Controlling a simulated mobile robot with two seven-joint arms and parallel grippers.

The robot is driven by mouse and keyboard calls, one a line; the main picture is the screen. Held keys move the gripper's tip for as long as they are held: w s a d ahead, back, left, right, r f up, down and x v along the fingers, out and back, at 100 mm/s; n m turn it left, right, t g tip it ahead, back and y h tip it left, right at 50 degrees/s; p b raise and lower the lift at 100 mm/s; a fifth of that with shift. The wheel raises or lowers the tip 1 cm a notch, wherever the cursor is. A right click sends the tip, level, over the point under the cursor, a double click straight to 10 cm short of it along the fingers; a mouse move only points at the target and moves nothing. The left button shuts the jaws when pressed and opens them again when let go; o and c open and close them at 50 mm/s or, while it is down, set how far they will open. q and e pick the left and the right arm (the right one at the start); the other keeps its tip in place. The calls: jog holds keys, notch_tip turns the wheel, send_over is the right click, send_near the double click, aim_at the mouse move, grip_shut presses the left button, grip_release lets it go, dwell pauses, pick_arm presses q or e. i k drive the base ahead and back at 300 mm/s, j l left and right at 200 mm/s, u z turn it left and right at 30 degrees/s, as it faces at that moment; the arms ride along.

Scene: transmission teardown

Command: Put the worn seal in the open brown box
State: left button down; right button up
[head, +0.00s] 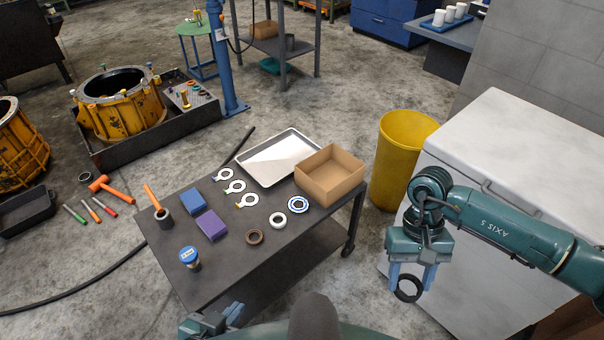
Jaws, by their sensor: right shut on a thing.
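My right gripper (408,281) is shut on a black ring-shaped seal (402,296), held in front of the white cabinet, to the right of the cart and clear of it. I cannot tell wear on it at this size. The open brown box (345,186) stands at the cart's right back corner; its visible inside looks empty. A brown ring (255,237) lies flat on the cart top. My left gripper (232,313) is low at the bottom edge, by the cart's front; its fingers are partly hidden, and I see nothing held.
The dark cart (217,263) also carries a silver tray (272,160), a white ring (278,219), a blue-white bearing (298,204), blue and purple boxes, a blue-lidded jar and tagged rings. A yellow bin (401,160) stands between cart and white cabinet (520,150).

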aim_at(323, 185)
jog(key=i+l+u, duration=0.45)
jog(key=l+u, duration=0.3)
jog(key=i, duration=0.55)
jog(key=j+u, duration=0.05)
